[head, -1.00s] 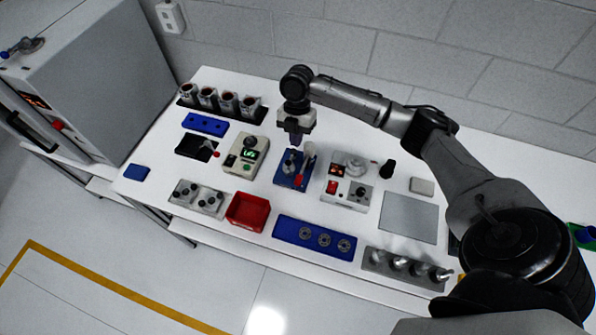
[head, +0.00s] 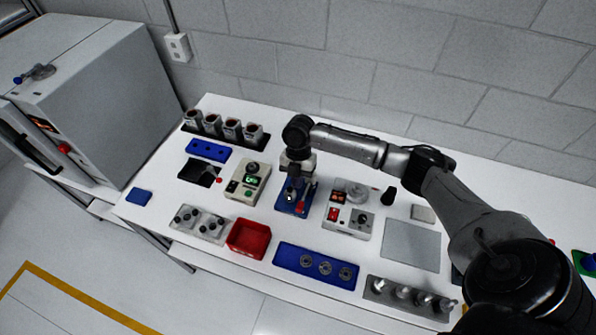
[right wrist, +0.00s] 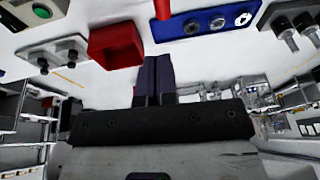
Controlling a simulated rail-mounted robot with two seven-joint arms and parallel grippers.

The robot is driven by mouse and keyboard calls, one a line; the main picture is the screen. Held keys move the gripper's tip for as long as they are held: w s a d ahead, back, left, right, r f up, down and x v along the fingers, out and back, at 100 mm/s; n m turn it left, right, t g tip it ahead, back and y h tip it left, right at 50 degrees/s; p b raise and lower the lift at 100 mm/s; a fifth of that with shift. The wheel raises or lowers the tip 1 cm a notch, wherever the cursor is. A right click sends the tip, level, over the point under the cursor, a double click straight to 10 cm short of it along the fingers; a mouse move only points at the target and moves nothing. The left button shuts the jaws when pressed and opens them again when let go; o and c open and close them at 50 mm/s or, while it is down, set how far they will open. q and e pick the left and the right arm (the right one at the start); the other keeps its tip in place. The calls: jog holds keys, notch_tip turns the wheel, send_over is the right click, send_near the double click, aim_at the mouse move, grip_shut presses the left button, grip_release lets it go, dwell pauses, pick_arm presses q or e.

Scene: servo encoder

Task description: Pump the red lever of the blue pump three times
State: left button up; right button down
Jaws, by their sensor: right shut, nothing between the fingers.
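The blue pump (head: 283,207) stands in the middle of the white table in the head view. Its red lever (head: 300,207) shows at the front right of the pump. My right gripper (head: 294,183) is shut and empty, pointing down close over the pump and hiding part of it. I cannot tell whether it touches the lever. In the right wrist view, the shut dark fingers (right wrist: 155,75) are in the middle, and a red piece, probably the lever's end (right wrist: 162,9), shows at the top edge. My left gripper is not in view.
A beige meter box (head: 246,183) stands left of the pump and a grey control box (head: 347,218) right of it. A red bin (head: 249,238) and a blue tray with rings (head: 290,262) lie in front. Several cups (head: 232,129) stand at the back left.

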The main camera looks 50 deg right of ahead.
aim_at(299, 206)
jog(key=x, duration=0.5)
jog(key=p+x, duration=0.1)
jog(key=x, duration=0.1)
jog(key=shift+s+d+f, duration=0.1)
jog(key=shift+d+f, duration=0.25)
jog(key=shift+f, duration=0.05)
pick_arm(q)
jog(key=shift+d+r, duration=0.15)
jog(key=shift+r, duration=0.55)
pick_arm(e)
jog(key=shift+s+f, duration=0.1)
jog(key=shift+f, duration=0.45)
